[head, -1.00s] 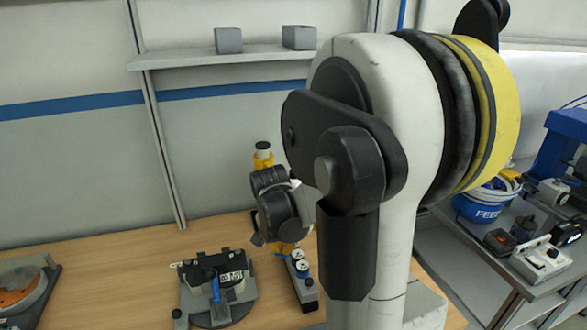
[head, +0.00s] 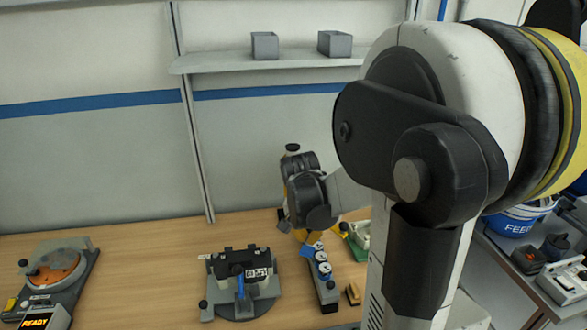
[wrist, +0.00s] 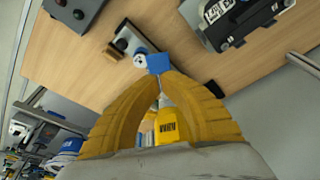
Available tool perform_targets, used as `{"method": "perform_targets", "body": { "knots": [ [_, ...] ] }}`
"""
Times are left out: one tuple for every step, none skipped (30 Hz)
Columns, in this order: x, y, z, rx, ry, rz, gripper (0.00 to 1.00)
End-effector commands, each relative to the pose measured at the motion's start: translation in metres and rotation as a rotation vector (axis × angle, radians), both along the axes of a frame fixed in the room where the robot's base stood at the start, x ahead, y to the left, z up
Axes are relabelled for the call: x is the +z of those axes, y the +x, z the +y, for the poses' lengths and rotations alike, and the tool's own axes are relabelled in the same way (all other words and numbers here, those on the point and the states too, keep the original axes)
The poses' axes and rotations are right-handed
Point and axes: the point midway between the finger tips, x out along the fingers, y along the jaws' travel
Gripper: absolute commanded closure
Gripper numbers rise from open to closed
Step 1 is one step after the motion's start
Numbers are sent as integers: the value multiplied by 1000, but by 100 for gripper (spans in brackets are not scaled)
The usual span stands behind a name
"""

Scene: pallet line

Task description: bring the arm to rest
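My gripper (head: 302,236) hangs over the wooden bench (head: 140,245) in the head view, pointing down, partly behind my own wrist. In the wrist view its two yellow fingers (wrist: 161,76) curve together and their tips look met. A small blue piece (wrist: 158,63) shows right at the tips. It appears to lie beyond them, beside the gauge block (head: 329,292); whether they touch is unclear. I see nothing clearly held. My arm is bent, with the forearm folded down on the right of the head view.
A black clamp fixture with a blue lever (head: 240,290) stands left of the gauge block. A device with an orange disc (head: 55,270) and a READY display is further left. A shelf (head: 220,63) carries two grey boxes. A blue bucket (head: 515,222) is at the right.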

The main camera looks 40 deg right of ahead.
Motion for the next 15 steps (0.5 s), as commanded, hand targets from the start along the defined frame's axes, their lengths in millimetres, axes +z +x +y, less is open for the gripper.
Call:
{"method": "perform_targets", "body": {
  "knots": [
    [0,0,0,0,0,0,100],
    [0,0,0,0,0,0,100],
    [0,0,0,0,0,0,100],
    [0,0,0,0,0,0,100],
    [0,0,0,0,0,0,100],
    [0,0,0,0,0,0,100],
    [0,0,1,3,-1,-1,100],
    [0,0,2,9,-1,-3,100],
    [0,1,7,26,-3,-6,100],
    [0,2,12,44,-5,-11,100],
    [1,2,18,69,-8,-18,100],
    [2,3,30,114,-14,-28,100],
    [3,4,40,157,-20,-39,100],
    [3,4,52,204,-25,-51,100],
    [4,4,70,275,-36,-70,100]
  ]
}}
